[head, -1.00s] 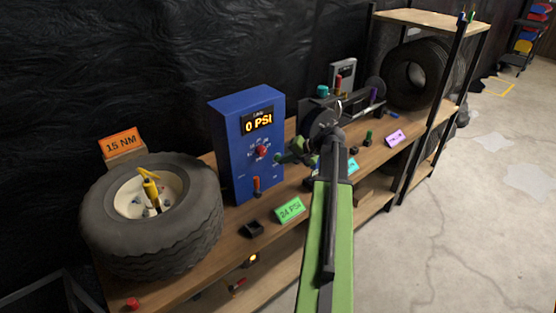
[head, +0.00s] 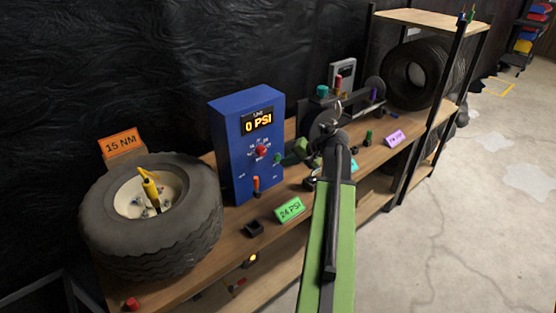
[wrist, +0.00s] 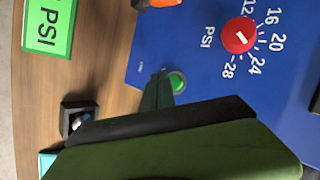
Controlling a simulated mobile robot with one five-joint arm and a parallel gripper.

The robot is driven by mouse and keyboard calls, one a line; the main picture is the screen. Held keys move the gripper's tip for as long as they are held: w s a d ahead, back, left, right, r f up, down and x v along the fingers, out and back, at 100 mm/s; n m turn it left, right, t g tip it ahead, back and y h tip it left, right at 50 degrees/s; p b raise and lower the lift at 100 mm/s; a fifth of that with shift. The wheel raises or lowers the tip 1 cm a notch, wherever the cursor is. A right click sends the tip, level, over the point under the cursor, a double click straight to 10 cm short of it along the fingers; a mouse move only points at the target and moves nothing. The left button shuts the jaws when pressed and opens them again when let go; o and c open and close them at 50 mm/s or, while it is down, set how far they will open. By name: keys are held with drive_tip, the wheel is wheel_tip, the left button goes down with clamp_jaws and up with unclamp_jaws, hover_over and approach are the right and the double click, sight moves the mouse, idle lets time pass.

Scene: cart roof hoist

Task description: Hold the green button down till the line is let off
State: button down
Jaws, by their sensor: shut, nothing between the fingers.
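In the wrist view the tip (wrist: 160,92) is close beside the button; contact cannot be told.
A tyre (head: 180,240) with a yellow tool lies left of the box. A green 24 PSI card (head: 290,210) and a small black holder (head: 254,229) are in front. An orange-handled item (head: 256,184) stands against the box. Shelves are at right; the floor is open.

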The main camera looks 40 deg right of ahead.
drive_tip(key=shift+s, duration=0.15)
drive_tip(key=s, duration=0.4)
drive_tip(key=shift+s+a, duration=0.2)
drive_tip(key=shift+s, duration=0.2)
idle(0.5)
